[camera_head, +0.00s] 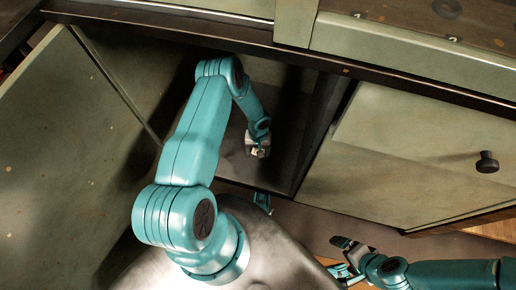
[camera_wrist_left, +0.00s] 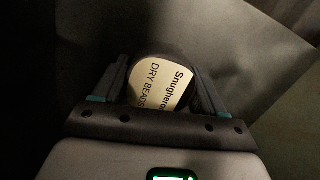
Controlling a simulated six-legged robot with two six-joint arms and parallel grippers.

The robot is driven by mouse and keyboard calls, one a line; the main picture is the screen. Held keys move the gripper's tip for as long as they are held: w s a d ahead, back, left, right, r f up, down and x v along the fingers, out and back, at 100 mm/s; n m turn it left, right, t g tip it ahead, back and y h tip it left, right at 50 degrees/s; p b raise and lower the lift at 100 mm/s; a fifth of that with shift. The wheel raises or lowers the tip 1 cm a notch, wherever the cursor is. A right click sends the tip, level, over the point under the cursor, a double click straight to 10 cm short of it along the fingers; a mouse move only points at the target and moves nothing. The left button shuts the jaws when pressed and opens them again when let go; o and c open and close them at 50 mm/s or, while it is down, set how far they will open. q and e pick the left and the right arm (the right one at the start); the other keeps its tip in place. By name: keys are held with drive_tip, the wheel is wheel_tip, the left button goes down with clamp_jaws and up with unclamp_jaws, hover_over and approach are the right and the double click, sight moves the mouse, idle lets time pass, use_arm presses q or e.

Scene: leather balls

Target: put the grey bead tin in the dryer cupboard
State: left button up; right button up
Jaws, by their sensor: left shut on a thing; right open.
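The bead tin (camera_wrist_left: 162,85) shows in the left wrist view as a dark round tin with a cream label reading "DRY BEADS". My left gripper (camera_wrist_left: 160,76) is shut on it, one finger on each side. In the head view my left arm reaches into an open, dark cupboard (camera_head: 230,168), with my left gripper (camera_head: 257,148) over its floor. The tin is mostly hidden there; I cannot tell whether it touches the floor. My right gripper (camera_head: 342,256) is open and empty, outside the cupboard at lower right.
A pale green door (camera_head: 50,130) stands open at the left. A closed green front with a black knob (camera_head: 487,162) is to the right. A dark counter edge (camera_head: 340,66) runs above the opening. The cupboard floor around my left gripper looks bare.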

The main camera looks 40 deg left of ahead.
use_arm(q)
wheel_tip(320, 180, down, 6)
drive_tip(key=shift+f+b, duration=0.1)
drive_tip(key=shift+b, duration=1.05)
drive_tip(key=shift+f, duration=0.1)
drive_tip(key=o, duration=1.1)
